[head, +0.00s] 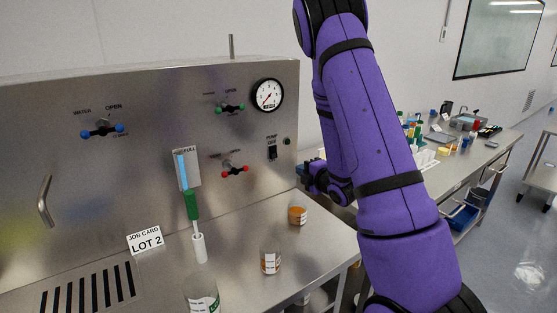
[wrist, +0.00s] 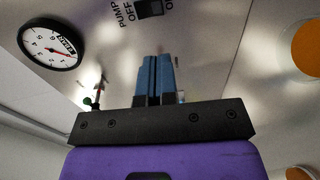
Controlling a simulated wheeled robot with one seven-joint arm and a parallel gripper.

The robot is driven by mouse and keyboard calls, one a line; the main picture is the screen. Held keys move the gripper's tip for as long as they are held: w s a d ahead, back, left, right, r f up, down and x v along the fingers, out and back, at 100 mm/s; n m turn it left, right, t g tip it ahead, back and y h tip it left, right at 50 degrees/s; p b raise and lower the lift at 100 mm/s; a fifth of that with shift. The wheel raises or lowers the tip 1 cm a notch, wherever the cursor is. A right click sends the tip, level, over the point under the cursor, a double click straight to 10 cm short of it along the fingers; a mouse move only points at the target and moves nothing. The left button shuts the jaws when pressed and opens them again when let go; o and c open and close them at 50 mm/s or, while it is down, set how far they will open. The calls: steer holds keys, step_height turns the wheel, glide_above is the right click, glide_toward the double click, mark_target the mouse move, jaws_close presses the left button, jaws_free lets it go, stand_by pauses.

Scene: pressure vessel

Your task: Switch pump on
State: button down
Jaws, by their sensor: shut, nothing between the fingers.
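The pump switch (head: 272,153) is a small black rocker on the right of the steel panel, under a PUMP OFF label. In the wrist view the black switch (wrist: 150,8) shows at the top edge, partly cut off, between OFF and a cropped label. Which way the rocker is tipped is not clear. My gripper (head: 305,174) is at the right of the panel, lower right of the switch and apart from it in the picture. In the wrist view its blue fingers (wrist: 153,78) are together and empty, pointing toward the panel below the switch.
A gauge (head: 267,95) and green-handled valve (head: 230,107) are above the switch; a red-handled valve (head: 235,171) is left of my gripper. A small dark green lamp (head: 287,141) is beside the switch. An orange-filled jar (head: 297,214) and another jar (head: 270,262) stand on the worktop below.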

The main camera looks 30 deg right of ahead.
mark_target(274, 158)
steer(key=shift+w, duration=0.1)
steer(key=w, duration=0.4)
steer(key=w+f, duration=0.1)
steer(key=w, duration=0.8)
steer(key=shift+w+a+f, duration=0.3)
steer(key=shift+w+f, duration=0.05)
steer(key=shift+w, duration=0.05)
steer(key=shift+w+f, duration=0.1)
steer(key=shift+w, duration=0.1)
steer(key=shift+s, duration=0.1)
